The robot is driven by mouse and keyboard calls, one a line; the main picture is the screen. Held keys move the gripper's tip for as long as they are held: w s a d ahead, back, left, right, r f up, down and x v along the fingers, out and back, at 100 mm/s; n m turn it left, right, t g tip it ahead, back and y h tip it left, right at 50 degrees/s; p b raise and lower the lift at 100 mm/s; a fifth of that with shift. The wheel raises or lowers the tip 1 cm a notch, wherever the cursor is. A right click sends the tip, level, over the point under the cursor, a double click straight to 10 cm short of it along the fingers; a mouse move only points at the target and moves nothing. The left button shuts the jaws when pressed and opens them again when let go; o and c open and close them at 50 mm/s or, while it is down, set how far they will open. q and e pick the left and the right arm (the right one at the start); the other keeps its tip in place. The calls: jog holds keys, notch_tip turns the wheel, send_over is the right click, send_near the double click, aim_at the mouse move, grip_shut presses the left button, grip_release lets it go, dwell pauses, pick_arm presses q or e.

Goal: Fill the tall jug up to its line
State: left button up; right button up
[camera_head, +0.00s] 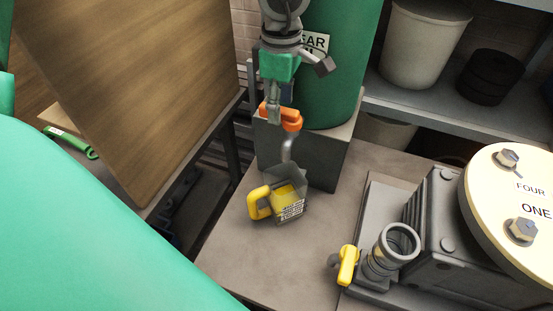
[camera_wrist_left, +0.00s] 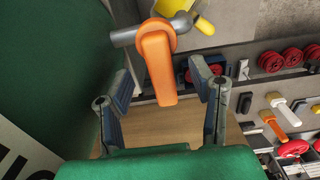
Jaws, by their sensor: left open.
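The tall jug (camera_head: 288,187) is see-through with a yellow handle (camera_head: 259,203) and a printed label, and stands upright under a metal spout (camera_head: 288,148). Yellow shows inside it; I cannot make out a line or the level. An orange tap lever (camera_head: 283,116) sits above the spout, at the green drum (camera_head: 340,70). My left gripper (camera_head: 274,105) is at the lever. In the left wrist view the orange lever (camera_wrist_left: 156,62) reaches between the open fingers (camera_wrist_left: 165,82), with gaps on both sides. Part of the jug (camera_wrist_left: 172,8) shows beyond it. My right gripper is out of view.
The drum stands on a grey block (camera_head: 325,162) behind the jug. A machine with a cream round cover (camera_head: 500,245) and a yellow-handled valve (camera_head: 348,265) stands at right. A wooden board (camera_head: 140,80) rises at left. The bench is clear around the jug.

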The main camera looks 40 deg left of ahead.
pick_arm(q)
jog(key=shift+r+p, duration=0.3)
jog(key=shift+r, duration=2.45)
jog(key=shift+s, duration=0.1)
